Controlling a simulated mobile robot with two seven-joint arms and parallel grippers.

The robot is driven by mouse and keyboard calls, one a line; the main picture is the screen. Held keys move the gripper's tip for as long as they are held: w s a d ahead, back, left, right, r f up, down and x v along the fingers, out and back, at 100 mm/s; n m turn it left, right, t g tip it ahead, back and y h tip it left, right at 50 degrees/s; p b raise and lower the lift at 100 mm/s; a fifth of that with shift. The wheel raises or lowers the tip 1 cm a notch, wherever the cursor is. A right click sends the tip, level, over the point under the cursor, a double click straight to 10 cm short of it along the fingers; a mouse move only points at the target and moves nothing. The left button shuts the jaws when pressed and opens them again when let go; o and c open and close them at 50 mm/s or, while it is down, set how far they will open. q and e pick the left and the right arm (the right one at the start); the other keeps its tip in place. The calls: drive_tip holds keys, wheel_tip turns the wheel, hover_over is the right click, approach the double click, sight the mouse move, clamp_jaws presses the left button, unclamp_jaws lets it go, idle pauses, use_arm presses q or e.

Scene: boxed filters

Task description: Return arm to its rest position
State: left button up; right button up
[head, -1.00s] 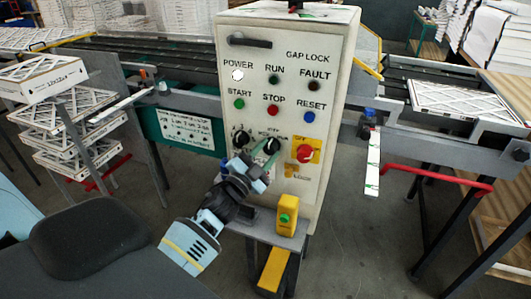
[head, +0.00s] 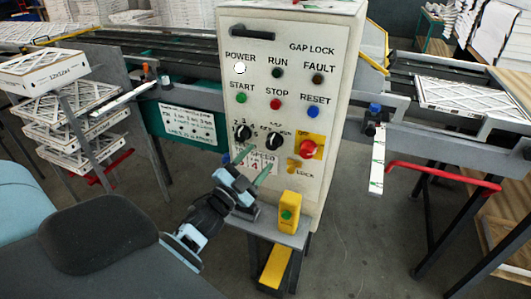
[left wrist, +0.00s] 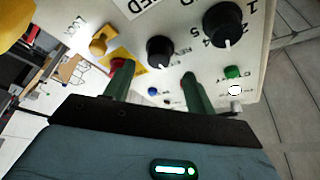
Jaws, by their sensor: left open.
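My left gripper (head: 253,164) is open and empty in front of the lower part of the white control panel (head: 310,120). Its two green fingers are apart and point at the panel, below the two black knobs. They also show in the left wrist view (left wrist: 157,88). The fingers cover part of a small label with red figures. My left arm reaches in from the lower left. My right gripper is in neither view.
A red switch (head: 308,149) on a yellow plate is right of the knobs. A yellow box with a green button (head: 289,213) stands on a shelf close to the gripper. Stacked boxed filters (head: 70,118) stand at the left. A red rail (head: 440,174) is at the right.

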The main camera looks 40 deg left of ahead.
use_arm(q)
drive_tip(key=shift+v, duration=0.8)
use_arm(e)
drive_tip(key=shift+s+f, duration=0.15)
use_arm(q)
drive_tip(key=s+d+f+n+g+y+p, duration=0.1)
drive_tip(key=s+d+f+n+g, duration=0.2)
drive_tip(key=s+f, duration=0.45)
drive_tip(key=s+d+f+n+g, duration=0.25)
drive_tip(key=s+d+f, duration=0.2)
drive_tip(key=f, duration=0.55)
drive_tip(key=s+d+f+g, duration=0.2)
drive_tip(key=s+f, duration=0.1)
drive_tip(key=s, duration=0.3)
drive_tip(key=s+d+f+n+g+h, duration=0.1)
drive_tip(key=s+d+f+g, duration=0.1)
drive_tip(key=s, duration=0.5)
drive_tip(key=s+d+f+n+g+p, duration=0.1)
drive_tip(key=s+d+f+g, duration=0.2)
drive_tip(key=s+d+f, duration=0.1)
drive_tip(key=shift+s+d+f+h, duration=0.2)
drive_tip(key=shift+s+f+h, duration=0.35)
drive_tip(key=shift+s, duration=0.65)
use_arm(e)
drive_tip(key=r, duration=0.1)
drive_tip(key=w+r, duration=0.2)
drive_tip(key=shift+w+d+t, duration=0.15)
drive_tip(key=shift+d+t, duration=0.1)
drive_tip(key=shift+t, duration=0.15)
